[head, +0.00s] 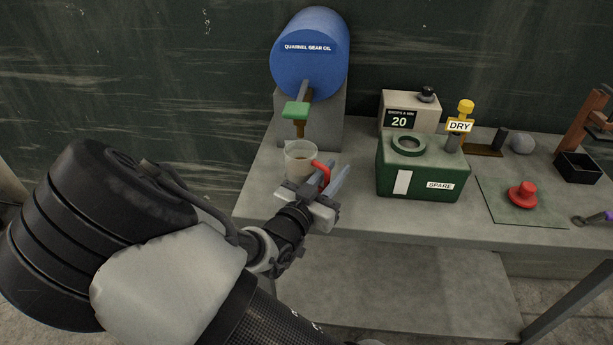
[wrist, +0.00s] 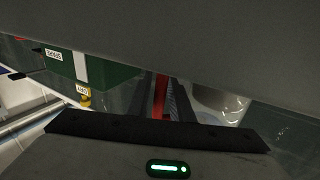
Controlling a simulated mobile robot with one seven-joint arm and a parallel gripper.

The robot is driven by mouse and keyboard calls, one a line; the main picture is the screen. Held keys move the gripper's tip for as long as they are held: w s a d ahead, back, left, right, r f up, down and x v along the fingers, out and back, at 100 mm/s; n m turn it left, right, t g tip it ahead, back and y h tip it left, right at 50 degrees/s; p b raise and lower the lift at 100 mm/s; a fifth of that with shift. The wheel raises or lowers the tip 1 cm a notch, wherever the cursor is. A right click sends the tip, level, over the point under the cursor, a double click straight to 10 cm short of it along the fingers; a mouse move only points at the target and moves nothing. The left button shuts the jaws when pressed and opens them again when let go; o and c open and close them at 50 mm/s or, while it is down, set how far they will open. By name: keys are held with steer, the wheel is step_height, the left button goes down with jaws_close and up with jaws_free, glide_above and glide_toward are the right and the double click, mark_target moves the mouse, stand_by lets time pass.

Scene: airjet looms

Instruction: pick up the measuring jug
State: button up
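The measuring jug (head: 299,164) is a clear, whitish cup with a red handle (head: 323,170) on its right side. It stands upright on the bench under the tap of the blue oil drum, with some brownish liquid visible inside. My gripper (head: 332,176) is at the handle, with its two fingers apart and the handle between them. In the wrist view the red handle (wrist: 160,96) shows as a strip between the fingers, and part of the jug (wrist: 218,102) shows to the right. Whether the fingers touch the handle is hard to see.
The blue drum (head: 310,55) has a green-handled tap (head: 296,110) directly above the jug. A green box marked SPARE (head: 421,172) stands right of my gripper. A red knob (head: 523,194) on a mat and a black tray (head: 578,167) are farther right. The bench's front edge (head: 400,234) is near.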

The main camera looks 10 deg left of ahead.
steer(key=shift+w+d, duration=0.15)
steer(key=shift+w, duration=0.1)
jaws_close()
steer(key=shift+r, duration=0.5)
steer(key=r, duration=0.1)
steer(key=r+p, duration=0.1)
steer(key=shift+s+a+r+p, duration=0.2)
steer(key=shift+s+r+p, duration=0.1)
steer(key=shift+r, duration=0.1)
steer(key=p+v, duration=0.2)
steer(key=v, duration=1.5)
steer(key=shift+s, duration=0.2)
steer(key=shift+w+d+f, duration=0.1)
